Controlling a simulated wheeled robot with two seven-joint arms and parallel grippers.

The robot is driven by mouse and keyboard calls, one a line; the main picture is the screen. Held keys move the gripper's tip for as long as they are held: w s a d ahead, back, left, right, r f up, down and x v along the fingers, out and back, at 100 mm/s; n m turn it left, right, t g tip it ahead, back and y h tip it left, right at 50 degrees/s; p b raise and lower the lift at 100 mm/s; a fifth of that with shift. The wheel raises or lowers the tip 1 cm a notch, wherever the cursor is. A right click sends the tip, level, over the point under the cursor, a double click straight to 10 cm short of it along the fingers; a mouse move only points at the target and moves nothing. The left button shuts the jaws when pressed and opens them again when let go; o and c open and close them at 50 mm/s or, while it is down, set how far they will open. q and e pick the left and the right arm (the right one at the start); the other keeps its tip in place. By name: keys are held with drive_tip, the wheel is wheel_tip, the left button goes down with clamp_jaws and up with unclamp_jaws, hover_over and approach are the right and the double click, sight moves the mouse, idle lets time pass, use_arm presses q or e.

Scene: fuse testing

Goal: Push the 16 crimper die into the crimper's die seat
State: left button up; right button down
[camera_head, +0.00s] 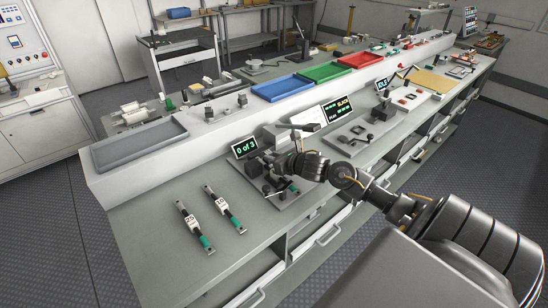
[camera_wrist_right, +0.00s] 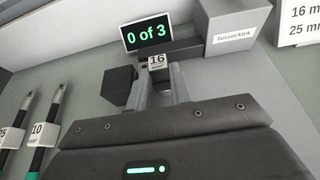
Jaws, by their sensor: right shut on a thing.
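The 16 crimper die (camera_wrist_right: 157,63) shows in the right wrist view as a small piece with a white "16 mm²" label, at the tips of my right gripper. My right gripper (camera_wrist_right: 164,84) is shut on it. A dark block (camera_wrist_right: 120,86) is left of the fingers and a dark bar (camera_wrist_right: 175,48) lies just beyond the die. The die seat is hidden, so I cannot tell how deep the die sits. My left gripper is out of view.
Two tagged cable pieces with green sleeves (camera_head: 193,226) (camera_head: 225,209) lie on the bench left of the crimper. A grey box marked "Tussocktek" (camera_wrist_right: 236,24) stands behind it. A grey tray (camera_head: 140,145) and blue tray (camera_head: 282,88) sit on the raised shelf.

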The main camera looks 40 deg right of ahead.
drive_tip(key=c, duration=1.2)
unclamp_jaws()
drive_tip(key=shift+o, duration=0.2)
drive_tip(key=b+v, duration=0.1)
drive_tip(key=v, duration=0.8)
drive_tip(key=shift+s+r+b, duration=0.15)
drive_tip(key=shift+s+b, duration=0.2)
drive_tip(key=shift+s, duration=0.05)
drive_tip(key=shift+s+r, duration=0.25)
drive_tip(key=shift+s, duration=0.2)
